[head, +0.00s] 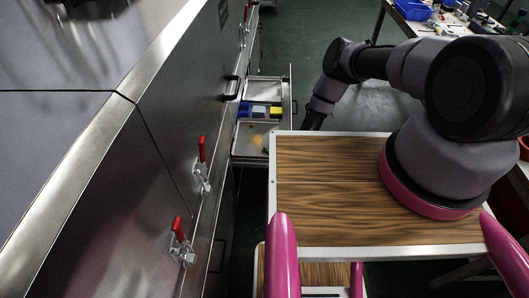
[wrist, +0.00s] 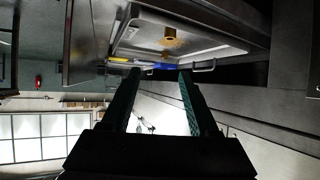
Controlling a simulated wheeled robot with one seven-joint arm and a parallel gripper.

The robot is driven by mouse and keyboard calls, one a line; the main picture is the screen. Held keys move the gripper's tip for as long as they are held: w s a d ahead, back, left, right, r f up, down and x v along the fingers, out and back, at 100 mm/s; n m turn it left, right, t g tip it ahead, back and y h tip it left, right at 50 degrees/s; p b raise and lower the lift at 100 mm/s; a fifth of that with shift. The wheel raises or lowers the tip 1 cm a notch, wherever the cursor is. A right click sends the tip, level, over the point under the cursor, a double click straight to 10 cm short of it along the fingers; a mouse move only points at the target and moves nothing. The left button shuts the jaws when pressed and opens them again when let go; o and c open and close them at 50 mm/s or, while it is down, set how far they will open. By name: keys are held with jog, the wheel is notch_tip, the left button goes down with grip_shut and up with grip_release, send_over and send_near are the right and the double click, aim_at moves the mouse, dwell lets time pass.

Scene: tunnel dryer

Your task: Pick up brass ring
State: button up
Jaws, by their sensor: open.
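A small brass-coloured thing, likely the brass ring (wrist: 171,42), lies in a pale tray in the open drawer in the wrist view. A small orange-tan patch (head: 258,140) in the drawer's near compartment in the head view looks like the same thing; its ring shape is too small to make out. My gripper (wrist: 161,72) is open, with its two dark fingers apart and nothing between them. The fingers point toward the drawer, and the brass-coloured thing shows beyond their tips, apart from them. In the head view the gripper is mostly hidden by the wooden top.
The open drawer (head: 292,95) also holds blue bins (head: 243,109) and a yellow block (head: 275,111). Steel dryer doors with red clamps (head: 202,150) line the left side. A wood-topped surface (head: 325,190) lies in front. A bench with a blue bin (head: 413,9) stands at back right.

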jog(key=f, duration=0.1)
jog(key=w+a+f, duration=0.1)
jog(key=f, duration=0.2)
jog(key=shift+w+a+f, duration=0.15)
jog(key=shift+a+f, duration=0.15)
jog(key=shift+a+x, duration=0.2)
jog(key=shift+x, duration=2.45)
grip_shut()
